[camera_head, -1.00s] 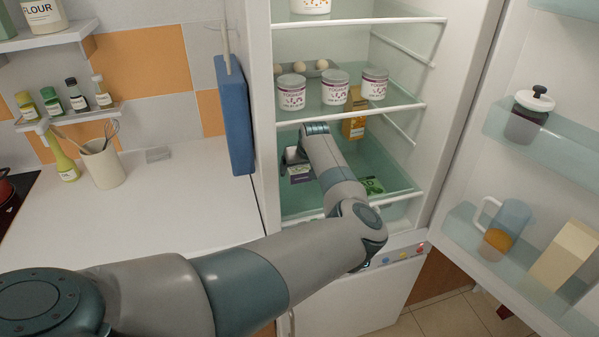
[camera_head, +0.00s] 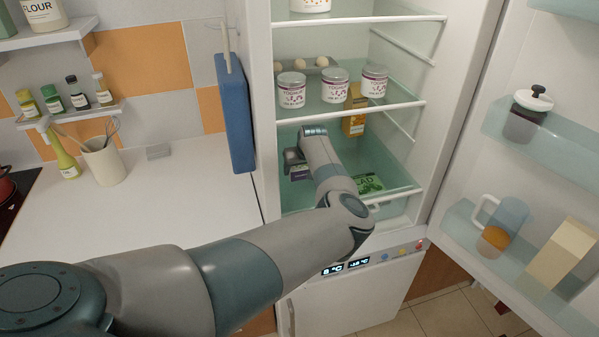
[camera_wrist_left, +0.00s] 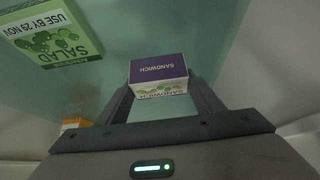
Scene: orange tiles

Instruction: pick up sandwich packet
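The sandwich packet (camera_head: 299,173) is a small box with a purple top and a pale, patterned front, inside the fridge on its lower shelf. In the left wrist view the packet (camera_wrist_left: 158,76) sits straight ahead, its front end between the fingertips. My left gripper (camera_head: 292,158) reaches into the fridge at the packet, mostly hidden by its own wrist. In the left wrist view its fingers (camera_wrist_left: 160,86) are spread about as wide as the packet, one on each side. Whether they touch it is hard to tell. My right gripper is not in view.
A green salad packet (camera_head: 368,184) lies right of my wrist. Yoghurt tubs (camera_head: 334,87) and an egg tray (camera_head: 307,66) stand on the shelf above. An orange carton (camera_head: 354,122) is behind. The open fridge door (camera_head: 470,190) is at right, the counter (camera_head: 130,215) at left.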

